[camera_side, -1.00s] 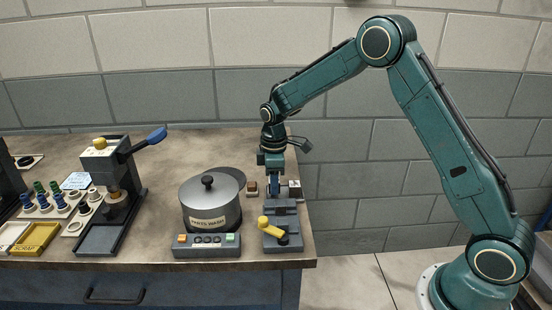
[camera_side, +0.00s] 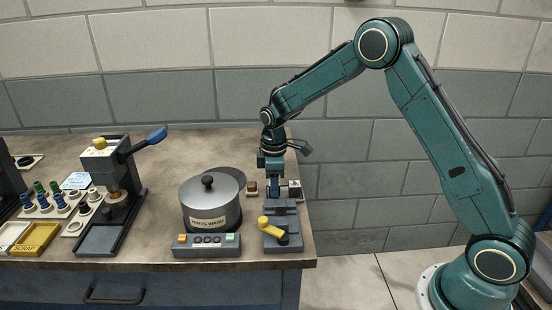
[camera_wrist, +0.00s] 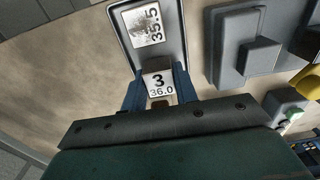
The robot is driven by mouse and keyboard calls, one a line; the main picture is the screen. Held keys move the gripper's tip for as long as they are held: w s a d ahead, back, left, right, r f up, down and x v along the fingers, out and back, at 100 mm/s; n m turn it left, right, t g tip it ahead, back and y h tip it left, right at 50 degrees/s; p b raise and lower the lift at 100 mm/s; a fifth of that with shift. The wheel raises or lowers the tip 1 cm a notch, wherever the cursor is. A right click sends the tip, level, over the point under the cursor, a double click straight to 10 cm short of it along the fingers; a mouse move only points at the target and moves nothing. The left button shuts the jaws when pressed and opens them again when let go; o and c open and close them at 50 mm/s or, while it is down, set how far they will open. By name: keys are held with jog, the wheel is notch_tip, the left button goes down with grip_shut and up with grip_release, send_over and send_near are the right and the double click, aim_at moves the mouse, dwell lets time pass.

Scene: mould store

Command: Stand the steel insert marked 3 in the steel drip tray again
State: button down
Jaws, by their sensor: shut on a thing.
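The steel insert marked 3 (camera_wrist: 158,82) shows its white label, reading 3 and 36.0, in the wrist view. My gripper (camera_wrist: 158,76) is shut on it, with one blue finger on each side. The insert overlaps the near end of a grey rimmed tray (camera_wrist: 184,32); I cannot tell whether it touches the tray floor. A stained label reading 35.5 (camera_wrist: 148,25) lies further along inside the tray. In the side view my gripper (camera_side: 275,188) points down behind the grey clamp, and the held insert is too small or hidden to make out.
A grey clamp block (camera_side: 282,228) with a yellow handle (camera_side: 270,229) stands in front of my gripper. A lidded pot (camera_side: 211,205) and a button box (camera_side: 207,245) are to its left. A press (camera_side: 110,180) stands further left. The bench's right edge is close.

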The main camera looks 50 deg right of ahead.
jog(key=shift+f, duration=0.2)
dwell(0.4)
jog(key=c, duration=1.2)
grip_release()
jog(key=shift+r, duration=0.25)
jog(key=shift+r, duration=2)
jog(key=shift+o, duration=0.2)
jog(key=o, duration=0.5)
